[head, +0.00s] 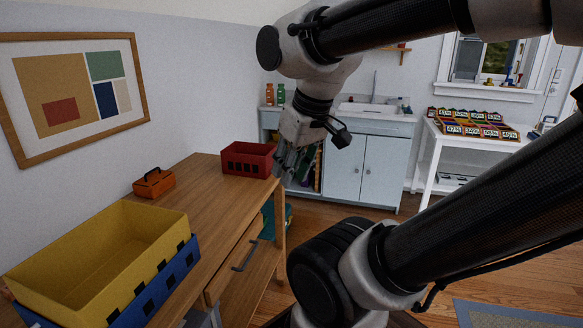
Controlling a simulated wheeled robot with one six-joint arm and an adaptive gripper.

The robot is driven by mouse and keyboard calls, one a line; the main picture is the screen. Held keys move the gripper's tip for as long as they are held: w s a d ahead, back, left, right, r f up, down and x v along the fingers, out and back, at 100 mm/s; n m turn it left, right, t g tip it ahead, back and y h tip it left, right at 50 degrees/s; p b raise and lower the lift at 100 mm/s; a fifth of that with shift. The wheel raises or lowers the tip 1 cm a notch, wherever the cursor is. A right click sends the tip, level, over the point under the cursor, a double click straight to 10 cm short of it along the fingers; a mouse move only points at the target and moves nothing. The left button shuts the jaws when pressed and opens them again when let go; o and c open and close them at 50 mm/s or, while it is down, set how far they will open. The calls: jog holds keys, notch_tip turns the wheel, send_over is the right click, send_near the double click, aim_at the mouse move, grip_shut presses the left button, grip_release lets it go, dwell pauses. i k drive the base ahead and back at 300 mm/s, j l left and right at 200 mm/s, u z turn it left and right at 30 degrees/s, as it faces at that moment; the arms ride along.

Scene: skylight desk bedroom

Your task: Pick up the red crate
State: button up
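The red crate (249,159) stands upright on the far end of the wooden desk (205,180), close to its right edge in the head view. It has dark slots in its front side. My gripper (285,173) points downward just to the right of the crate, in front of the blue-grey cabinet. Its fingers are small and dark here, so I cannot tell whether they are open or shut, or whether they touch the crate. Nothing visible hangs from them.
A yellow crate (95,255) sits in a blue crate (160,290) on the desk's near end. A small orange caddy (154,183) stands at the wall side. The desk's middle is bare. A sink cabinet (360,165) and a white table (470,143) with coloured trays stand behind.

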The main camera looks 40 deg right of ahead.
aim_at(239, 159)
jog(key=i+l+u, duration=0.35)
jog(key=l, duration=0.7)
jog(key=i+l+u, duration=0.15)
jog(key=l+u, duration=0.2)
jog(key=l, duration=0.75)
jog(key=l+u, duration=0.35)
jog(key=l, duration=0.8)
